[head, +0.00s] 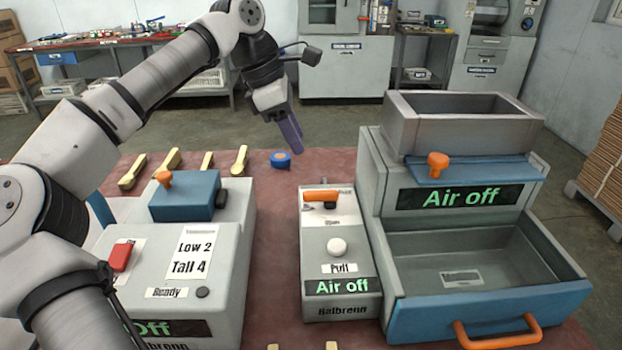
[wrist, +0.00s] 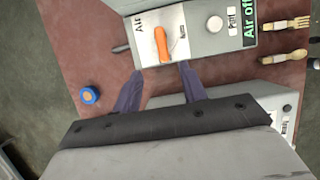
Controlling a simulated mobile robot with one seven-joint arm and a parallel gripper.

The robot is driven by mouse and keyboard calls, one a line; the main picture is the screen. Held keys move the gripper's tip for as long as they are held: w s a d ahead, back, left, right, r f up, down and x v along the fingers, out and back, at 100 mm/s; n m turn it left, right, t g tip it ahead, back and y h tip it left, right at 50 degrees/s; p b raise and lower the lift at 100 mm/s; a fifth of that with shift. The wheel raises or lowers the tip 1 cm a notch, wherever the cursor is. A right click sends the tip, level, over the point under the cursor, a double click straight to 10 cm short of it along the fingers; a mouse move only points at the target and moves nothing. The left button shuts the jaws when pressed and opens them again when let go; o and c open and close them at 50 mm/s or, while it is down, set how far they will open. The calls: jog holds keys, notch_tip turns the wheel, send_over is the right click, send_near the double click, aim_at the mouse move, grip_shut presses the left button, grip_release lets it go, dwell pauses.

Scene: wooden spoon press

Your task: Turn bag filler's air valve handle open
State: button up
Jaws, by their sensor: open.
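The orange air valve handle (head: 322,196) sits on top of the small grey valve box (head: 341,262) and lies crosswise. The box's green display reads "Air off". In the wrist view the handle (wrist: 161,45) shows just beyond my fingertips, in line with the gap between them. My gripper (head: 290,145) is open and empty, pointing down above and behind the box, apart from the handle. The two dark fingers show in the wrist view (wrist: 162,72). The bag filler (head: 460,170) stands right of the box, also with an "Air off" display.
A press machine (head: 180,260) with a blue block and orange knob stands left, partly behind my arm. Wooden utensils (head: 240,160) and a blue roll (head: 281,160) lie at the back of the red table (head: 275,260). A white knob (head: 337,246) stands on the valve box before the handle.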

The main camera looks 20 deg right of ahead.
aim_at(325, 191)
jog(key=x, duration=1.3)
jog(key=shift+s+d, duration=0.2)
grip_shut()
